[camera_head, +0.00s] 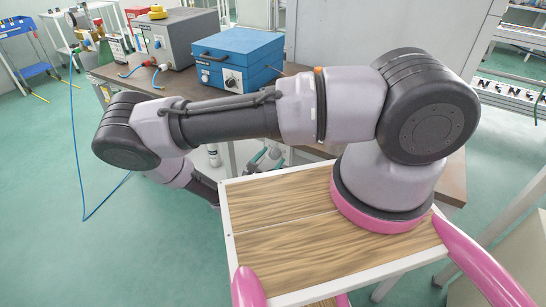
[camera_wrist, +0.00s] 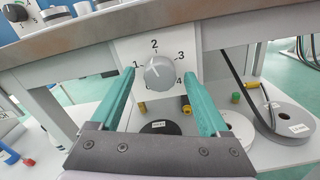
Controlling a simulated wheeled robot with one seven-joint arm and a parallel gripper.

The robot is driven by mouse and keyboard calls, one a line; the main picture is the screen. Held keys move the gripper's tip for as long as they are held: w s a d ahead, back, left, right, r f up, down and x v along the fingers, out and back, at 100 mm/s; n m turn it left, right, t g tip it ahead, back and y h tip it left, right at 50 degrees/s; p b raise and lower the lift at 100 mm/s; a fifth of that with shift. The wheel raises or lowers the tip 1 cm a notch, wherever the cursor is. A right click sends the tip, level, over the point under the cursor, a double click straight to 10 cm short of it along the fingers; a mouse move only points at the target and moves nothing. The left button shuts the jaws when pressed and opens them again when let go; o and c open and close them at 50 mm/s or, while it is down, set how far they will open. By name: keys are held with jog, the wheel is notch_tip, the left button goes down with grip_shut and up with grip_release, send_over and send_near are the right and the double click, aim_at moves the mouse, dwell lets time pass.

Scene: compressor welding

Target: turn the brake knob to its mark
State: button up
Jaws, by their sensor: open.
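A round grey knob (camera_wrist: 159,73) sits on a white plate (camera_wrist: 127,49) under the table edge in the wrist view. The plate carries the numbers 1, 2, 3 and 4 around the knob. A pale line on the knob points up and to the left, roughly between 1 and 2. My gripper (camera_wrist: 158,80) is open, with one green finger to the left of the knob and one to the right. Gaps show between the knob and both fingers in the picture; the exact depth is hard to tell.
The table edge (camera_wrist: 230,27) runs just above the plate. A lower shelf holds a grey reel (camera_wrist: 283,117), a dark disc and small coloured parts. A blue box (camera_head: 238,55) and a grey box (camera_head: 174,36) stand on the table (camera_head: 150,88) in the head view.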

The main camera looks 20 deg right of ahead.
grip_shut()
jog(key=shift+n, duration=0.3)
jog(key=n, duration=1.1)
jog(key=shift+n, duration=0.4)
jog(key=n, duration=1.1)
dwell(0.4)
